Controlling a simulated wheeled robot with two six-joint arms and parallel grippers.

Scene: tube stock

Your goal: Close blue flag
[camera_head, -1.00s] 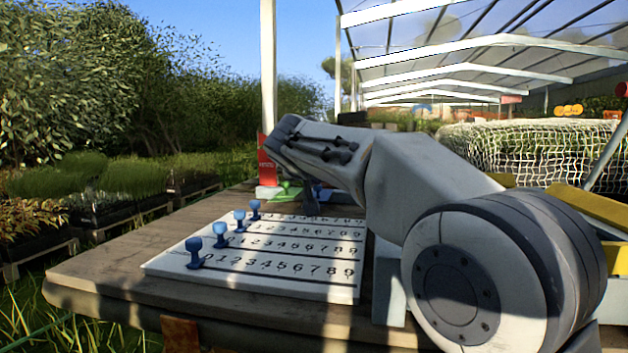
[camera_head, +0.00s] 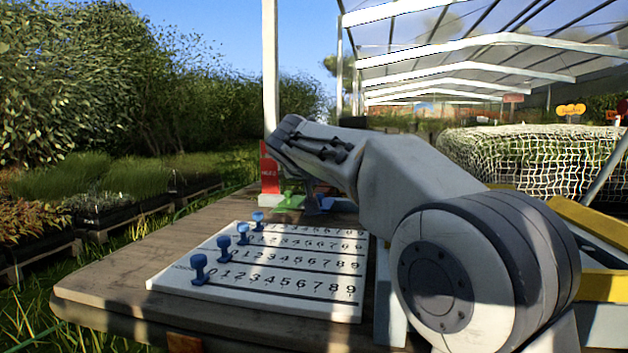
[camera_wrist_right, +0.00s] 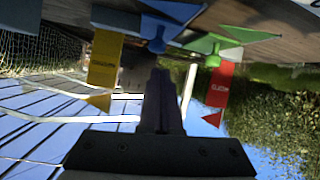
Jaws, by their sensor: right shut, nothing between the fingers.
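My right gripper (camera_head: 312,198) is shut and empty at the far side of the table, beside the blue flag's base. Its closed fingers (camera_wrist_right: 161,74) show in the right wrist view, where the scene is upside down. There a blue base (camera_wrist_right: 178,10) with a blue knob (camera_wrist_right: 157,44) lies just past the fingertips. A yellow flag (camera_wrist_right: 105,62) stands upright to its left; I cannot tell surely that it belongs to the blue base. In the head view the blue base (camera_head: 340,204) is partly hidden behind my gripper. My left gripper is not in view.
A white number board (camera_head: 250,293) with several blue pegs lies nearer on the wooden table (camera_head: 110,290).

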